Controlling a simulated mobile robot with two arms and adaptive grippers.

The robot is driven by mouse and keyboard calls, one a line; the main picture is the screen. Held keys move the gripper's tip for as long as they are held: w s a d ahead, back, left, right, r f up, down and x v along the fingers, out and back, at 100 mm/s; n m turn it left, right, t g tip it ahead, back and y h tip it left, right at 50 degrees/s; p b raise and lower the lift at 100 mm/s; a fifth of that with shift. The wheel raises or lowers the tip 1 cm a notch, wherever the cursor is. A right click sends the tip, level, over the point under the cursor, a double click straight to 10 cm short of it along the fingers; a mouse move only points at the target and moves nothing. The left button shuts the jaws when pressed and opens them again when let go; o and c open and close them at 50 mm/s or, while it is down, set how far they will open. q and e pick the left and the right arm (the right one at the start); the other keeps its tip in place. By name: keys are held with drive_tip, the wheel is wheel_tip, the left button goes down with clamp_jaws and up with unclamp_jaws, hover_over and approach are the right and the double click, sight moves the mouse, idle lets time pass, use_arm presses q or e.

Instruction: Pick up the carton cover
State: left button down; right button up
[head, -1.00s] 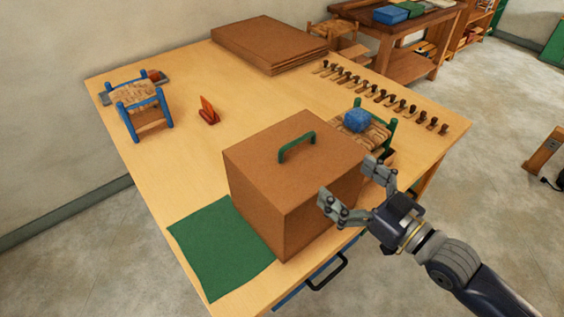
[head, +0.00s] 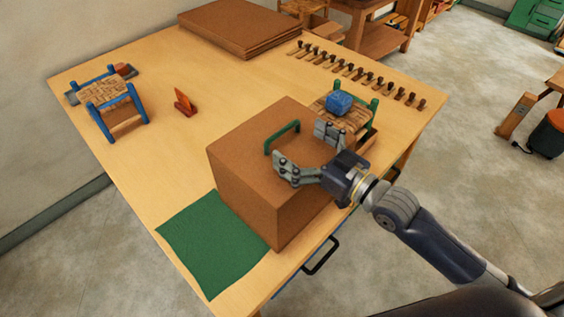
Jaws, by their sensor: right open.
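The carton cover (head: 243,184) is a brown box shape near the front edge of the table. A green handle (head: 283,137) stands on its top. My right gripper (head: 302,152) is over the right part of the cover's top, its two fingers spread apart and pointing toward the handle. The handle shows just beyond the fingers, and I see nothing held between them. The gripper and arm hide part of the cover's right side. My left gripper is not in view.
A small seat with green posts (head: 372,105) and a blue ball (head: 339,102) stands close behind the gripper. A green cloth (head: 212,245) lies left of the cover. A blue-framed stool (head: 110,103), an orange piece (head: 184,103), brown sheets (head: 240,28) and a row of tools are farther back.

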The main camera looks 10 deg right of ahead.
sight(283, 129)
drive_tip(key=shift+w+a+r, duration=0.1)
drive_tip(key=shift+w+a, duration=0.05)
drive_tip(key=shift+w, duration=0.1)
drive_tip(key=p+x, duration=0.2)
drive_tip(key=x, duration=0.2)
drive_tip(key=shift+w, duration=0.1)
drive_tip(key=shift+w+a+f, duration=0.1)
drive_tip(key=shift+w+f, duration=0.05)
drive_tip(key=shift+f, duration=0.05)
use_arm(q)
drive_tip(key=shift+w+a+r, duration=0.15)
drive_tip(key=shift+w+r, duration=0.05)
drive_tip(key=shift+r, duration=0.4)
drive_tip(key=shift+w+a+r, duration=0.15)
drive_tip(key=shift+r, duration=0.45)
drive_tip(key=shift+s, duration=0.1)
use_arm(e)
drive_tip(key=shift+c, duration=0.6)
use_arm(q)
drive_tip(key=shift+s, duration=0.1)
use_arm(e)
drive_tip(key=c, duration=1.2)
drive_tip(key=shift+r, duration=0.1)
